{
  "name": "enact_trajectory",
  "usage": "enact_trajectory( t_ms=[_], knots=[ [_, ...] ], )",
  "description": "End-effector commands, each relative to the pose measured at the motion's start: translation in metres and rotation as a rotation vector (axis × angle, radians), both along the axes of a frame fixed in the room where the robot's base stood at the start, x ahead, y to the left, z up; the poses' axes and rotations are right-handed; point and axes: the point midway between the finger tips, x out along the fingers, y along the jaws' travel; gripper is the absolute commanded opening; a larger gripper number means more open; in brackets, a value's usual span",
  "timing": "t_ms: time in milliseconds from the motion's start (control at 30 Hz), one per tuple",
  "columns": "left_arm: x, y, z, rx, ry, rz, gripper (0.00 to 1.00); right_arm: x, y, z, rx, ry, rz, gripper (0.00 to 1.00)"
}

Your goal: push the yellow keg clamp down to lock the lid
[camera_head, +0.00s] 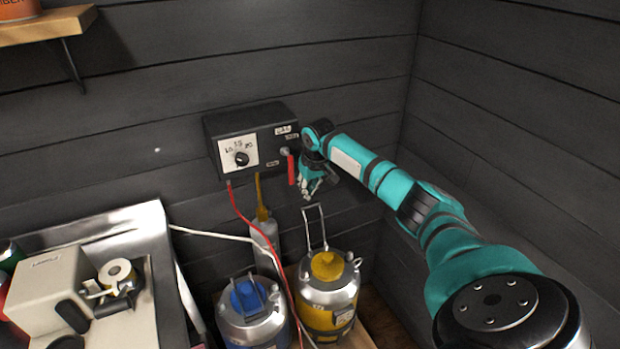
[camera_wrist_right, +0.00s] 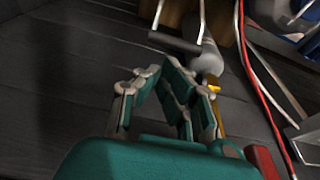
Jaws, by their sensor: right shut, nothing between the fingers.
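My right gripper (camera_head: 308,192) is shut and empty, just above the top of the clamp. In the right wrist view the clamp's dark crossbar (camera_wrist_right: 175,42) lies just beyond the shut fingertips (camera_wrist_right: 160,72). I cannot tell whether they touch. My left gripper is not in view.
A blue-lidded keg (camera_head: 252,312) stands left of the yellow one. A black control box (camera_head: 252,138) with a red handle (camera_head: 291,169) hangs on the wall beside my gripper. A red cable (camera_head: 256,228) runs down past the kegs. A counter (camera_head: 130,228) is at left.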

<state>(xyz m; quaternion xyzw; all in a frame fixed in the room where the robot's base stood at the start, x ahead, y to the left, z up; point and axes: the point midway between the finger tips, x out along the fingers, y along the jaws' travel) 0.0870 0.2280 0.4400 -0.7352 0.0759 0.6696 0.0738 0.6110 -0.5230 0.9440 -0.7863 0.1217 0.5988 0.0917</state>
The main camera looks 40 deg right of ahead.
Motion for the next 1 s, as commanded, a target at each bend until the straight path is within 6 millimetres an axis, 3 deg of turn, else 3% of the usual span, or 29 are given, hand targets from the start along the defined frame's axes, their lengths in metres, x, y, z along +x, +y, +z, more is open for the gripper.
enact_trajectory(
  t_ms=[267,1000],
  knots=[
    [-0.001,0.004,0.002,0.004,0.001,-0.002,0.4,0.006,-0.002,-0.021,0.0,-0.001,0.0,0.0],
    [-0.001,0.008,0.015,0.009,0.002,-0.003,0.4,0.006,-0.003,-0.017,-0.022,-0.061,-0.002,0.0]
  ],
)
